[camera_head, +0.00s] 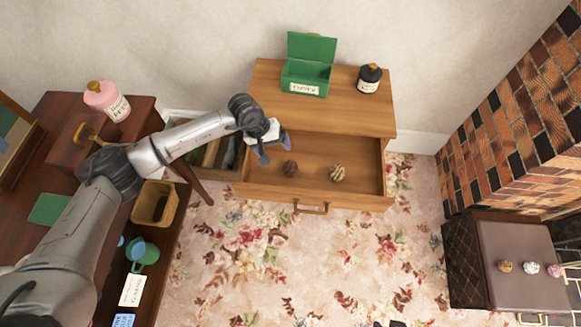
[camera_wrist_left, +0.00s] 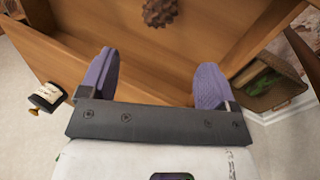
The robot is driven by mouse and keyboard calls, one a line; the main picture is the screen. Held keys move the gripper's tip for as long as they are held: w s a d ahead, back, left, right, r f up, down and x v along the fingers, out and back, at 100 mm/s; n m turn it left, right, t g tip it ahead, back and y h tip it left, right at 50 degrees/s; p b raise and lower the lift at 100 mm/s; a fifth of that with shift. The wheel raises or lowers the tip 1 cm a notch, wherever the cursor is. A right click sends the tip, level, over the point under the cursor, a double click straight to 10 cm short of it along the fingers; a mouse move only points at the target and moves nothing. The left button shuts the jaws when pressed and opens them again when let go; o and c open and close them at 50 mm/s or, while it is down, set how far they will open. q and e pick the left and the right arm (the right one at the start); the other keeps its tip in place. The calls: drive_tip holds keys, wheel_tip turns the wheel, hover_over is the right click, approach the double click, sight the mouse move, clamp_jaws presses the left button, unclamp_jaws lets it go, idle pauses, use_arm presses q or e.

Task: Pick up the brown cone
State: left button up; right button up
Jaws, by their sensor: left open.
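The brown cone (camera_head: 290,168) is a small dark pine cone lying in the open wooden drawer (camera_head: 355,160), left of a lighter, striped cone (camera_head: 338,173). In the left wrist view the brown cone (camera_wrist_left: 160,12) shows at the top edge, partly cut off. My left gripper (camera_head: 275,149) is above the left side of the drawer, just up and left of the brown cone. Its purple fingers (camera_wrist_left: 155,65) are spread apart with nothing between them in the left wrist view.
A green box (camera_head: 307,78) and a dark bottle (camera_head: 369,78) stand on the cabinet top (camera_head: 350,110) behind the drawer. Several small balls or cones sit on a low cabinet (camera_head: 518,290) at right. A pink bottle (camera_head: 107,100) stands at left.

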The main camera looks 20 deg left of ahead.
sight(287, 164)
use_arm(q)
drive_tip(key=b+x, duration=0.3)
drive_tip(key=x, duration=0.5)
drive_tip(key=shift+d+f, duration=0.1)
drive_tip(key=shift+f, duration=0.2)
drive_tip(key=shift+b+x, duration=1.5)
drive_tip(key=shift+x, duration=1.15)
drive_tip(key=shift+s, duration=0.15)
drive_tip(key=shift+c, duration=0.2)
drive_tip(key=c, duration=1)
drive_tip(key=shift+o, duration=0.2)
